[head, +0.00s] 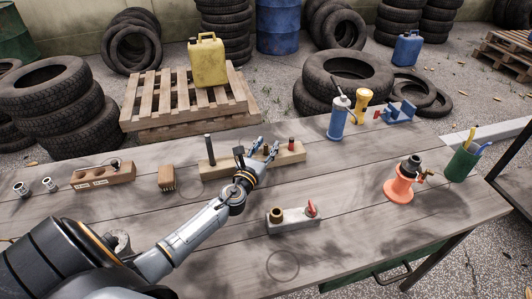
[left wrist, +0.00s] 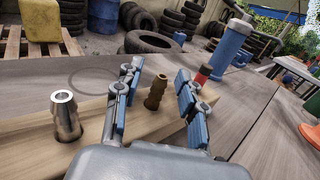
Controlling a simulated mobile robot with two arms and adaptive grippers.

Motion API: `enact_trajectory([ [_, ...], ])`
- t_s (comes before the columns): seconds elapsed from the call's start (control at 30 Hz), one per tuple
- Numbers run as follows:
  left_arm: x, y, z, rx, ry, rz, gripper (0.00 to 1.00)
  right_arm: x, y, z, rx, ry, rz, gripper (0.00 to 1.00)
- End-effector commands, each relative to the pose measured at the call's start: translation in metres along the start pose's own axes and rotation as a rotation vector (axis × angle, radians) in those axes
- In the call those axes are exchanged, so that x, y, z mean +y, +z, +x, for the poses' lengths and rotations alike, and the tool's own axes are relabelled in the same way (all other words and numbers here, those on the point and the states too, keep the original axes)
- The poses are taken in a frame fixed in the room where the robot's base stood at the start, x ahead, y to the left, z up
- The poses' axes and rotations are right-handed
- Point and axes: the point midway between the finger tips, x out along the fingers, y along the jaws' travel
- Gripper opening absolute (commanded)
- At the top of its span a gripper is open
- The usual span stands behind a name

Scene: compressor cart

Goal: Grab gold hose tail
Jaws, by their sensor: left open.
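The gold hose tail (left wrist: 155,92) is a small ribbed brass fitting standing upright on a wooden block in the left wrist view. My left gripper (left wrist: 158,82) is open, with one blue-padded finger on each side of the hose tail and visible gaps between. In the head view my left gripper (head: 264,150) is over the wooden block (head: 222,171) at the middle of the bench and largely hides the hose tail. A silver fitting (left wrist: 66,115) stands in the block to the left in the left wrist view. A red-topped piece (head: 291,143) stands at its right end.
A dark upright post (head: 209,148) stands at the block's left end. A brush (head: 166,178), a grey block with fittings (head: 292,222), a blue cylinder (head: 338,120) and an orange valve piece (head: 400,185) stand around it.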

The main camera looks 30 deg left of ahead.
Motion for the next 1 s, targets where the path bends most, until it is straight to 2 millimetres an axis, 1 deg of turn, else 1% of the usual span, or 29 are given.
enact_trajectory([
  [0.2,0.000,-0.001,0.000,0.001,0.000,0.000,0.40,0.000,0.000,0.000,0.000,0.000,0.000,0.34],
  [0.27,0.000,-0.001,0.000,0.001,0.000,0.000,0.28,0.000,0.000,0.000,0.000,0.000,0.000,0.34],
  [0.3,0.000,-0.001,0.000,0.001,0.000,0.000,0.20,0.000,0.000,0.000,0.000,0.000,0.000,0.34],
  [0.4,0.000,-0.001,0.000,0.001,0.000,0.000,0.00,0.000,0.000,0.000,0.000,0.000,0.000,0.34],
  [0.77,0.000,0.001,0.000,0.000,0.000,0.001,0.00,0.000,0.000,-0.001,0.001,-0.001,0.000,0.34],
  [0.87,0.000,0.007,0.000,-0.001,0.000,0.001,0.00,0.000,-0.001,-0.005,0.001,-0.001,0.000,0.34],
  [1.0,0.001,0.023,0.001,-0.001,0.000,0.001,0.00,0.000,-0.001,-0.016,0.001,-0.001,0.000,0.34],
])
